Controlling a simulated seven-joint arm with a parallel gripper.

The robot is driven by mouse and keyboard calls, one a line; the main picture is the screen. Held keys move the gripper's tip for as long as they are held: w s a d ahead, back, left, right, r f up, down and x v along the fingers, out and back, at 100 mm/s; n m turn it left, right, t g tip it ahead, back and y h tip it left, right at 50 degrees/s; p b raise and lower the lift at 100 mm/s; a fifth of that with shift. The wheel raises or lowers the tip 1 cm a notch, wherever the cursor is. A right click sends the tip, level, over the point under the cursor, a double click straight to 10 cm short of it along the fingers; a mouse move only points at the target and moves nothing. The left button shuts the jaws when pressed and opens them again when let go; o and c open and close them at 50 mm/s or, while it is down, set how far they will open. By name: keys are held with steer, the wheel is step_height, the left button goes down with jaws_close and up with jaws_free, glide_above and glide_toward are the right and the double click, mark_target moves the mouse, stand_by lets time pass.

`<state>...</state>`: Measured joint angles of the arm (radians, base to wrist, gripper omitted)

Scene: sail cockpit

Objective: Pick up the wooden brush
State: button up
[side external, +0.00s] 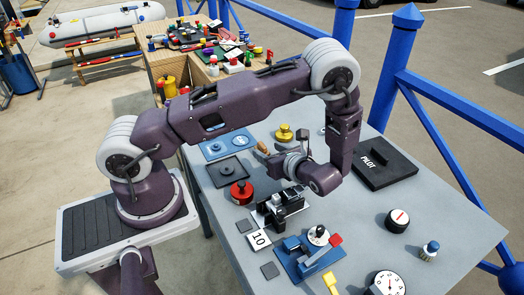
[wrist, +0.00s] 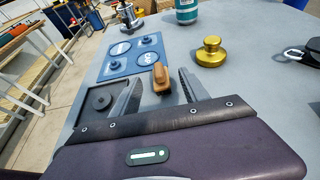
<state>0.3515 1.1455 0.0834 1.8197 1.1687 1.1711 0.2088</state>
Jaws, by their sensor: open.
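The wooden brush (wrist: 161,78) shows in the wrist view as a small orange-brown wooden piece, just beyond and between my two fingers. It also shows in the side view (side external: 263,147) as a brown bit by my fingertips. Any bristles are hidden. My gripper (wrist: 158,86) is open and empty, with a finger to each side of the brush in the picture. In the side view my gripper (side external: 268,157) is low over the grey table, pointing left. I cannot tell whether the fingers touch the brush.
A blue panel (wrist: 132,57) and a dark square tray (side external: 232,169) lie left of the brush. A brass knobbed weight (wrist: 210,53) stands to its right. A black PILOT case (side external: 385,164) lies right.

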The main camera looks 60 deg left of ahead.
mark_target(265, 150)
steer(key=x, duration=0.5)
steer(key=shift+f, duration=0.3)
jaws_close()
steer(key=shift+r, duration=0.1)
